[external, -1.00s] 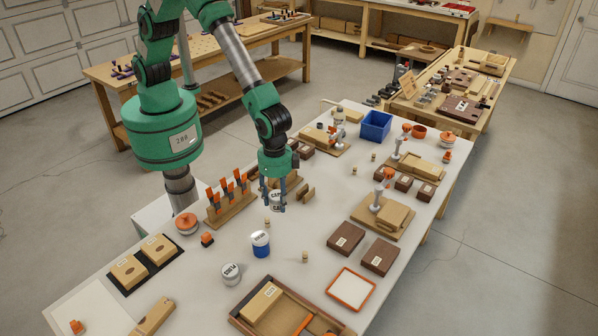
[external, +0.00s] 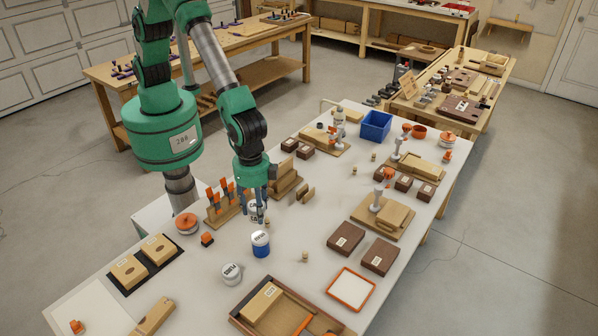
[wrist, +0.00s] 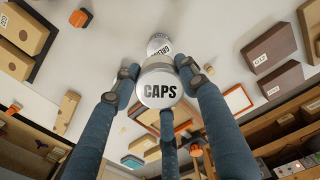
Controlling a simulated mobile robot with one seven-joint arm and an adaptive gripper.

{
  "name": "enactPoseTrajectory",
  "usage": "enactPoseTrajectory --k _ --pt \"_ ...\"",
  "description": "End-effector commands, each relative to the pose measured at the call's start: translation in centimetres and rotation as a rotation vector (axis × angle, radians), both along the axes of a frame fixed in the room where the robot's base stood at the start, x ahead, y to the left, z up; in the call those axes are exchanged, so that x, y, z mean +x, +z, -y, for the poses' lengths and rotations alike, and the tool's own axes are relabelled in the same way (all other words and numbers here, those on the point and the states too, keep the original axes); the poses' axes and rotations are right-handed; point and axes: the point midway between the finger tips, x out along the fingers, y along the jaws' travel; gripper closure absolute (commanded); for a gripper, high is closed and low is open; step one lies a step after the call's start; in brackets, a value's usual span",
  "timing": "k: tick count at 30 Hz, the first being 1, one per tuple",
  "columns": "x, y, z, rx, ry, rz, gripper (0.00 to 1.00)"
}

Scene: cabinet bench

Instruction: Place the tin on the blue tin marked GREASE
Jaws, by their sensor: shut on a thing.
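My gripper (external: 255,213) is shut on a pale tin whose lid reads CAPS (wrist: 160,89); the tin also shows between the fingers in the external view (external: 252,207). The blue tin (external: 260,248) with a white lid stands upright on the bench, just in front of the held tin in the external view. Its lid lettering is too small to read surely there. In the wrist view a white-lidded tin (wrist: 158,44) shows just beyond the held one, partly hidden by it. I cannot tell whether the held tin touches the blue one.
Another pale tin (external: 231,274) stands left of the blue tin. A wooden rack with orange-handled tools (external: 226,208) is close to my gripper's left. A small wooden peg (external: 305,257) and an orange-rimmed tray (external: 351,289) are to the right. The bench between them is clear.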

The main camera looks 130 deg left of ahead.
Motion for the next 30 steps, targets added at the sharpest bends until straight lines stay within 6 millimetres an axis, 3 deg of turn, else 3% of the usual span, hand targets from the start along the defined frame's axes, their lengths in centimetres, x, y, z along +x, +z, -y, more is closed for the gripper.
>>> enactPoseTrajectory --k 10,24,30 --pt "-0.1 -4.8 0.0 0.000 0.000 -0.001 0.86" --pt "0.0 -5.6 0.0 0.000 0.000 -0.001 0.86" --pt "0.0 -7.4 0.0 0.000 0.000 -0.001 0.86"
